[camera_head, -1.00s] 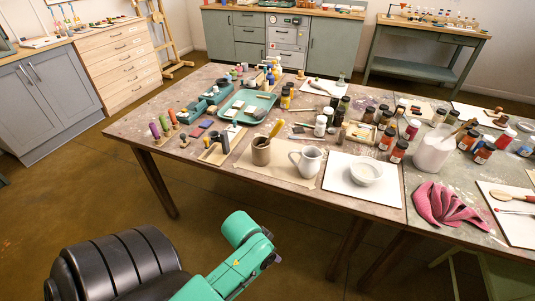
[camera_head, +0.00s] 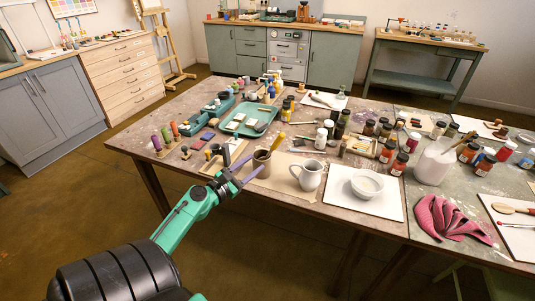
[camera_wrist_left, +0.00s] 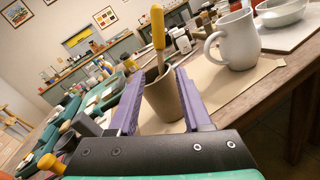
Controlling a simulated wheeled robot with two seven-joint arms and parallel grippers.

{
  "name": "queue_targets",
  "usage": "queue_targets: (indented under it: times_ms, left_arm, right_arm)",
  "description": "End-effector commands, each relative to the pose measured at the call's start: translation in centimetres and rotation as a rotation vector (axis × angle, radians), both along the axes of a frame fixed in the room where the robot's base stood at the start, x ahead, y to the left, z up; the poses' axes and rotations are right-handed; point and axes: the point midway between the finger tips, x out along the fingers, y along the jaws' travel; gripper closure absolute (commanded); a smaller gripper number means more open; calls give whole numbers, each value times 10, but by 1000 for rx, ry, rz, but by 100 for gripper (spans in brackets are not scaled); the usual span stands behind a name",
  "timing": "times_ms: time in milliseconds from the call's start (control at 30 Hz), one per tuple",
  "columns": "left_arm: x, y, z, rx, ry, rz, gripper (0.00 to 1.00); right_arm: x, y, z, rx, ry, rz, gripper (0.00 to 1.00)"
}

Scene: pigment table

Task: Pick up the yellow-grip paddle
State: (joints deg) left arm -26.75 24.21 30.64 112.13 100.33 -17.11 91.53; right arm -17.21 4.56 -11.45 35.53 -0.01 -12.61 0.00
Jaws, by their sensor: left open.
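The yellow-grip paddle (camera_head: 277,141) stands in a brown cup (camera_head: 262,163) near the table's front edge, its handle up and slightly tilted. In the left wrist view the yellow handle (camera_wrist_left: 158,27) rises from the cup (camera_wrist_left: 163,98), which hides the paddle's lower part. My left gripper (camera_head: 251,164) is open, its purple fingers pointing at the cup. In the left wrist view the cup appears between the two fingers; I cannot tell whether they touch it. My right gripper is not in view.
A white mug (camera_head: 308,175) stands just right of the cup, and a white bowl (camera_head: 367,184) sits farther right on a white board. A teal tray (camera_head: 250,122) lies behind. Several paint jars crowd the middle. The floor before the table is clear.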

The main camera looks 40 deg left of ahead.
Motion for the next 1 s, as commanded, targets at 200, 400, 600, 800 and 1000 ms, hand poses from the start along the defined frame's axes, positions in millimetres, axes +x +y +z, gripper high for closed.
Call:
queue_targets:
  times_ms: [200, 400, 600, 800, 1000]
  left_arm:
    - [40, 0, 1, 2, 0, -1, 51]
    - [75, 0, 3, 3, -1, 0, 51]
    - [91, 0, 1, 4, 2, -1, 51]
    - [91, -1, 0, 4, 2, -2, 78]
    - [91, -1, 0, 3, 2, -2, 100]
  right_arm:
    - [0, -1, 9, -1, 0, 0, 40]
    - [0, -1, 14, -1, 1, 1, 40]
    - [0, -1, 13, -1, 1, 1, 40]
    - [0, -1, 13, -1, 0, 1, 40]
    - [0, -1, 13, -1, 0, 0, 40]
